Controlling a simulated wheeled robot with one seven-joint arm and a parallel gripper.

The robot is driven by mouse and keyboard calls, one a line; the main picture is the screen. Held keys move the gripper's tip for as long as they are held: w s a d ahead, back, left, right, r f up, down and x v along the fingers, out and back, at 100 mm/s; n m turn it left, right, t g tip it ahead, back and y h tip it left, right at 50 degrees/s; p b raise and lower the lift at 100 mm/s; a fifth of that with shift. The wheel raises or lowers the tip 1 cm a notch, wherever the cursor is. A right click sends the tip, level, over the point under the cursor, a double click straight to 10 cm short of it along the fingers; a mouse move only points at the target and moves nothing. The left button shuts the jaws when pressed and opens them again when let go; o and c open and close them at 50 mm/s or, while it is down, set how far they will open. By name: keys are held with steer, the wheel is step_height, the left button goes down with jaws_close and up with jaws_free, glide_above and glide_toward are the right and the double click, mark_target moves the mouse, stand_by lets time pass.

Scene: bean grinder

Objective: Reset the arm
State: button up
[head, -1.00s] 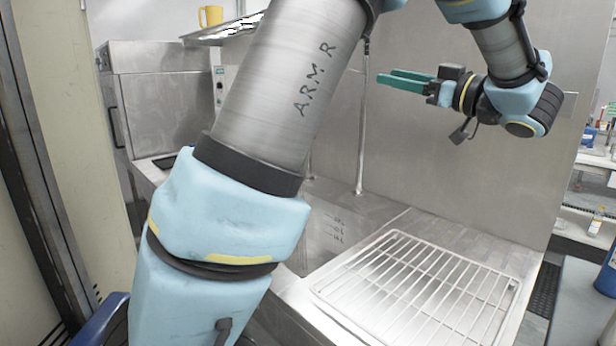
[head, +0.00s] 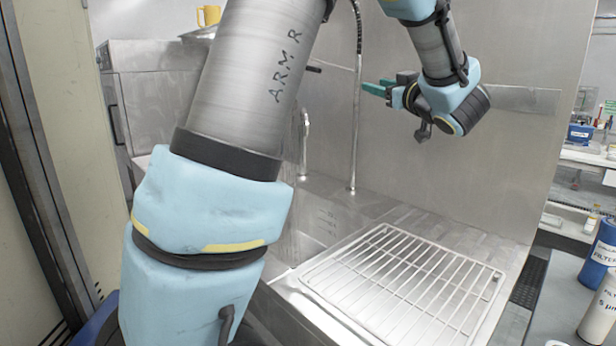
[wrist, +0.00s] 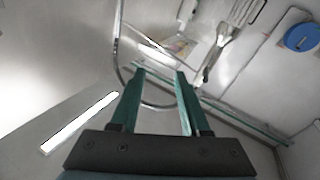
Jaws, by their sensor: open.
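My gripper (head: 374,90) is at the upper right in the head view, in front of the steel back panel and above the sink counter. Its green fingers point left. In the wrist view the two green fingers (wrist: 158,95) stand apart with nothing between them. My large arm link fills the left middle of the head view and hides part of the sink area.
A wire rack (head: 405,280) lies on the steel counter, below and apart from my gripper. A tap (head: 303,135) stands by the sink. A yellow mug (head: 208,15) is at the upper left. Bottles (head: 603,305) stand at the right edge. A blue round thing (wrist: 301,37) shows in the wrist view.

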steer(key=w+a+f+m+g+h, duration=0.1)
steer(key=w+a+f+m+h, duration=0.25)
steer(key=f+h, duration=0.25)
steer(key=s+a+f+m+g+h, duration=0.1)
steer(key=s+a+f+m+g, duration=0.1)
steer(key=s+a+f+g, duration=0.3)
steer(key=s+a+f+m+g+h, duration=0.1)
steer(key=s+a+f+g, duration=0.4)
steer(key=f, duration=0.8)
steer(key=shift+s+a+f+m+h, duration=0.2)
steer(key=shift+s+a+m+h, duration=0.2)
steer(key=shift+s+m, duration=0.25)
steer(key=s+a+f+g, duration=0.1)
steer(key=s+a, duration=0.1)
steer(key=s, duration=0.2)
steer(key=s+a+f+g+y, duration=0.1)
steer(key=s+a+f+g, duration=0.1)
steer(key=s+a, duration=0.1)
steer(key=s+a+f+g, duration=0.2)
steer(key=s+a, duration=0.1)
steer(key=s, duration=0.2)
steer(key=shift+s+a+y, duration=0.2)
steer(key=shift+s+y, duration=0.15)
steer(key=shift+y, duration=0.05)
steer(key=shift+c, duration=1)
steer(key=shift+f, duration=0.1)
